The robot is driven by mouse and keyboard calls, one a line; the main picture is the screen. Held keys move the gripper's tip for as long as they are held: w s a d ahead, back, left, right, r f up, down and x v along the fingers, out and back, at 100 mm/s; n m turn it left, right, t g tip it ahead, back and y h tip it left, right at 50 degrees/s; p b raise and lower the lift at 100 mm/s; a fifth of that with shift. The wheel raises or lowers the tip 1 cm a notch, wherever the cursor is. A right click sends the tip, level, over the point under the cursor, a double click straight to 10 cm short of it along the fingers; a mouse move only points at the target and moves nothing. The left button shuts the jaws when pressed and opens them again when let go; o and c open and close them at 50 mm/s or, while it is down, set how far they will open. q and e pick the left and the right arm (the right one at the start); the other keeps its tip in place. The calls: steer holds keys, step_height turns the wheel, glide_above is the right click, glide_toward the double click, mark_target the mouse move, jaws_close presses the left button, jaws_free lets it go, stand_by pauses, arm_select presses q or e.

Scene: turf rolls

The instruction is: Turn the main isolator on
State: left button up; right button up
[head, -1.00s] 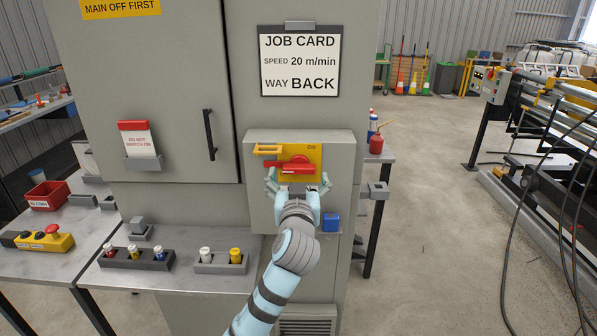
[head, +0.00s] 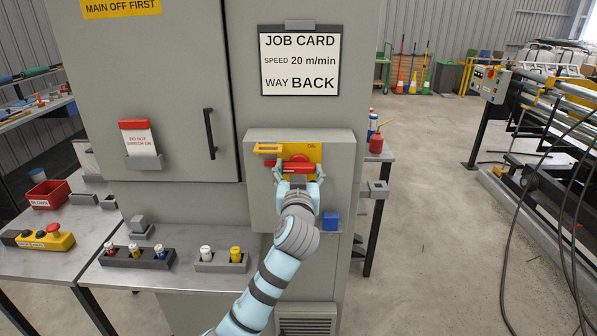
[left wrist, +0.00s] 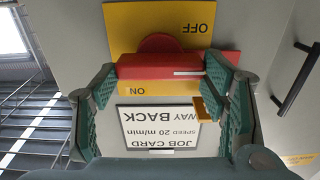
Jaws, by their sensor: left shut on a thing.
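The main isolator is a grey box (head: 259,195) on the cabinet with a yellow plate (head: 314,150) and a red handle (head: 299,168). The handle lies level across the plate. In the left wrist view, which is upside down, the red handle (left wrist: 160,65) lies between the OFF and ON labels of the plate (left wrist: 190,22). My left gripper (head: 299,173) is shut on the handle, one finger at each end. It also shows in the left wrist view (left wrist: 160,80). My right gripper is not in view.
A job card (head: 299,62) hangs above the box. A blue block (head: 331,221) is at the box's lower right. A cabinet door handle (head: 210,134) and a red-topped tag (head: 138,138) are to the left. A bench (head: 200,280) with small holders stands below left.

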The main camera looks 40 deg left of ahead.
arm_select(q)
steer(key=m+p, duration=0.4)
steer(key=m, duration=0.1)
steer(key=shift+d+r, duration=0.1)
steer(key=m+p, duration=0.4)
steer(key=m, duration=0.1)
steer(key=shift+w, duration=0.1)
steer(key=shift+d+f+m+p, duration=0.1)
steer(key=shift+f+m+p, duration=0.1)
steer(key=shift+m+p, duration=0.7)
steer(key=shift+m, duration=1.1)
steer(key=shift+f+m, duration=0.2)
steer(key=shift+m, duration=1.7)
